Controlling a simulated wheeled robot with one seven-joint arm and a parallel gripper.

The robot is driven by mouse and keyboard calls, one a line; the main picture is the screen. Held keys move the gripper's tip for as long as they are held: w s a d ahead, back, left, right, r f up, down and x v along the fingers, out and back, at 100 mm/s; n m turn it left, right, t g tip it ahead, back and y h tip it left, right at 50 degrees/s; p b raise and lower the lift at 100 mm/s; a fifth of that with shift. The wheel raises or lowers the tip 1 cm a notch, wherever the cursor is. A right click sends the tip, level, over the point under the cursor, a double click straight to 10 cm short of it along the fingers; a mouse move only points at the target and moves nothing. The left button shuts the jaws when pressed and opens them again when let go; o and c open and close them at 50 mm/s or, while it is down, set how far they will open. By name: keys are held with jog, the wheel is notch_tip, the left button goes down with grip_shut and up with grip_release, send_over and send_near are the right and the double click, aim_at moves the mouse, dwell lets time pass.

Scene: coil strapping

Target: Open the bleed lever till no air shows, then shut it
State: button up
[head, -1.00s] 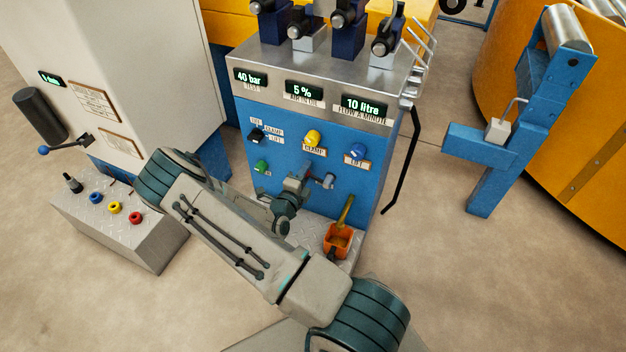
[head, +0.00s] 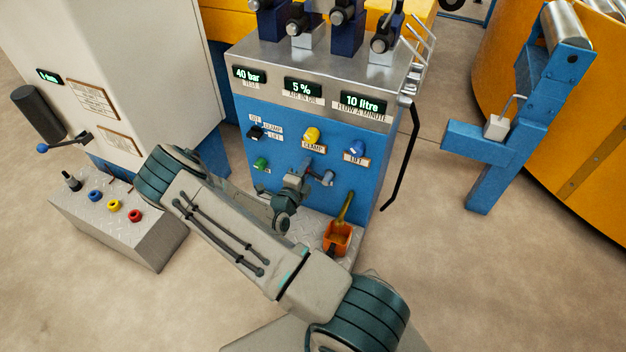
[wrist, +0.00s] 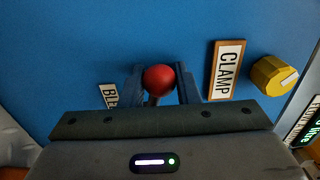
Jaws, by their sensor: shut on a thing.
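The bleed lever's red ball knob (wrist: 158,77) stands between the two fingers of my gripper (wrist: 160,84) in the wrist view, and the gripper is shut on it. Part of a "BLE..." label (wrist: 108,95) shows to its left. In the head view my arm reaches the blue panel (head: 370,190) and hides the lever. The middle display (head: 303,88) reads 5 %. The left display (head: 250,75) reads 40 bar and the right one (head: 363,103) 10 litre. A brownish hose (head: 345,208) leads into an orange cup (head: 337,238) below the panel.
A yellow clamp knob (wrist: 274,75) sits close right of my gripper, beyond the CLAMP label (wrist: 227,70). A blue lift knob (head: 357,148), a green knob (head: 260,163) and a black knob (head: 256,132) are also on the panel. Bare floor (head: 440,270) lies to the right.

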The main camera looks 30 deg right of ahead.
jog(key=shift+d, duration=0.1)
jog(key=shift+f+b, duration=0.5)
jog(key=shift+f, duration=0.8)
jog(key=shift+o, duration=0.3)
jog(key=shift+w+a+f, duration=0.1)
jog(key=shift+a+f, duration=0.15)
jog(key=shift+f, duration=0.05)
jog(key=shift+o, duration=0.4)
jog(key=shift+a+f, duration=0.15)
jog(key=shift+a, duration=0.05)
jog(key=o, duration=1.3)
jog(key=shift+w, duration=0.1)
jog(key=shift+o, duration=1)
jog(key=shift+d, duration=0.15)
jog(key=shift+r, duration=0.2)
